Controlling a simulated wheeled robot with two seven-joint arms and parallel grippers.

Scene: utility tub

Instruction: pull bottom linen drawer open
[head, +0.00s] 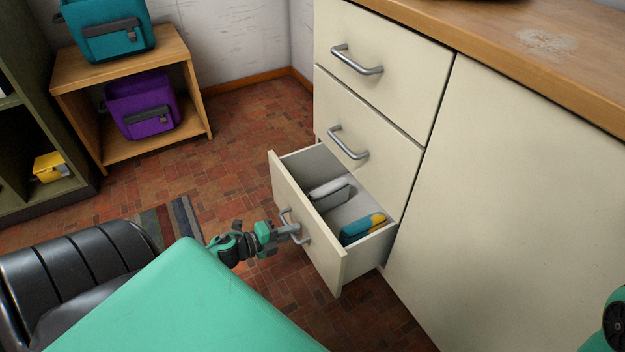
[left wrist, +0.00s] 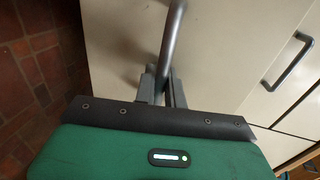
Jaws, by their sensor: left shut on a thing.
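The bottom linen drawer (head: 308,222) of the cream cabinet stands well out from the cabinet front in the head view. Inside it lie a grey-white folded item (head: 330,192) and a blue and yellow item (head: 362,229). My left gripper (head: 290,230) is at the drawer front, shut on its grey bar handle (head: 300,236). In the left wrist view the fingers (left wrist: 163,88) close around the handle bar (left wrist: 172,45). My right gripper is out of view; only a bit of green arm shows at the right edge of the head view.
Two closed drawers (head: 365,130) sit above, with a plain cabinet panel (head: 510,200) to the right. A wooden stand (head: 130,100) with teal and purple bags, and a dark shelf (head: 40,140), stand at left. The brick-patterned floor between is clear, apart from a striped mat (head: 172,222).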

